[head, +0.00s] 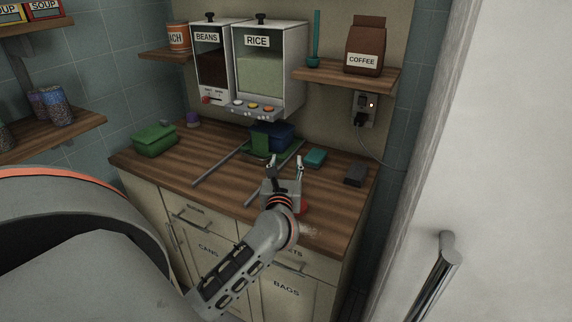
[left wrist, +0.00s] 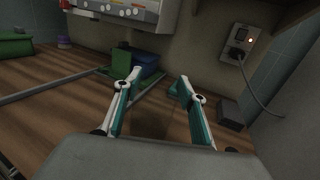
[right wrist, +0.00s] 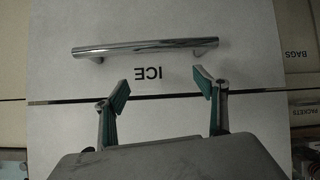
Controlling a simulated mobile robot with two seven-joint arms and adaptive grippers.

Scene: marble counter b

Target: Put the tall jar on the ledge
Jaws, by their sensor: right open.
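Patterned jars with purplish lids stand on the wooden shelf at the left in the head view; the front one (head: 57,109) looks tall, but I cannot tell for certain which is the tall jar. I cannot tell which surface is the ledge; a small wooden shelf (head: 345,78) is on the back wall. My left gripper (head: 286,159) is over the counter, open and empty; it also shows in the left wrist view (left wrist: 157,79). My right gripper (right wrist: 161,88) is open and empty, facing a pale front labelled ICE; the head view does not show it.
The wooden counter (head: 222,165) holds a green box (head: 155,139), a blue bin (head: 273,136), long grey rails (head: 222,161) and a dark block (head: 354,175). BEANS and RICE dispensers (head: 268,75) hang behind. A white door (head: 500,150) stands at the right.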

